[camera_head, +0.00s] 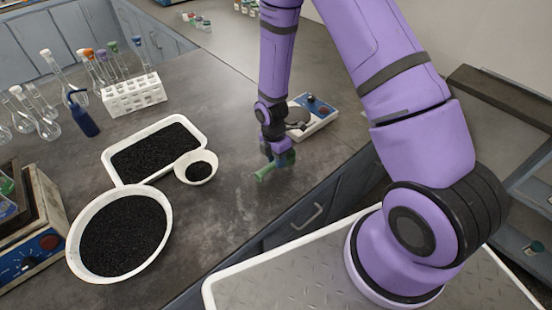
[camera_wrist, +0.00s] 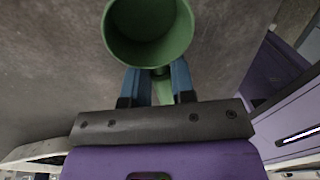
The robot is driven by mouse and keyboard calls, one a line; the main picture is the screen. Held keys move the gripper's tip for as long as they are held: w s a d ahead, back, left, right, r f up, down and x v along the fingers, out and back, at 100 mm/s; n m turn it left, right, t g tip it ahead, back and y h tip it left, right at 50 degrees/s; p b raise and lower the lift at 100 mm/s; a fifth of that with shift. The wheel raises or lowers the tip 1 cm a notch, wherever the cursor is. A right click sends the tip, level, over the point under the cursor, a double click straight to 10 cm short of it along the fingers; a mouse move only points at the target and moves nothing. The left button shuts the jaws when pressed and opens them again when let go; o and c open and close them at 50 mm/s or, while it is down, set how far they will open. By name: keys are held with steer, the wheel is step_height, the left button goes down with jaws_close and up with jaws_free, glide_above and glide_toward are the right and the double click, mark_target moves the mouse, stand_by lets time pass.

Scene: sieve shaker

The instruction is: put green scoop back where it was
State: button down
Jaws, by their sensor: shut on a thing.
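The green scoop (camera_head: 284,161) is at my gripper, over the right part of the dark bench in the head view. In the wrist view the scoop's round cup (camera_wrist: 148,28) faces the camera, and its handle runs back between the two blue fingers. My gripper (camera_wrist: 158,82) is shut on the scoop's handle. In the head view my gripper (camera_head: 279,155) is partly hidden by my own wrist. I cannot tell whether the scoop touches the bench.
A balance (camera_head: 314,110) stands just behind my gripper. To the left are a white tray (camera_head: 202,122), a small bowl (camera_head: 214,170) and a large round pan (camera_head: 70,235), all holding black grains. A tube rack (camera_head: 135,97) stands farther back. Bare bench (camera_head: 235,215) lies between.

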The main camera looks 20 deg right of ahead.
steer(key=c, duration=1)
jaws_free()
steer(key=shift+o, duration=0.2)
steer(key=s+d+r+m+t, duration=0.2)
steer(key=r+m, duration=0.3)
steer(key=r, duration=1.2)
steer(key=s+d+r+m+t, duration=0.15)
steer(key=r+m, duration=0.35)
steer(key=r, duration=1.3)
steer(key=s+d+r+m+t, duration=0.1)
steer(key=s+r+m+t, duration=0.1)
steer(key=s+r+m, duration=0.3)
steer(key=s+d+r+m+t, duration=0.1)
steer(key=s+r+m, duration=0.5)
steer(key=s, duration=0.7)
steer(key=shift+d+r+m+t, duration=0.35)
steer(key=shift+d+r, duration=0.1)
steer(key=shift+r, duration=0.35)
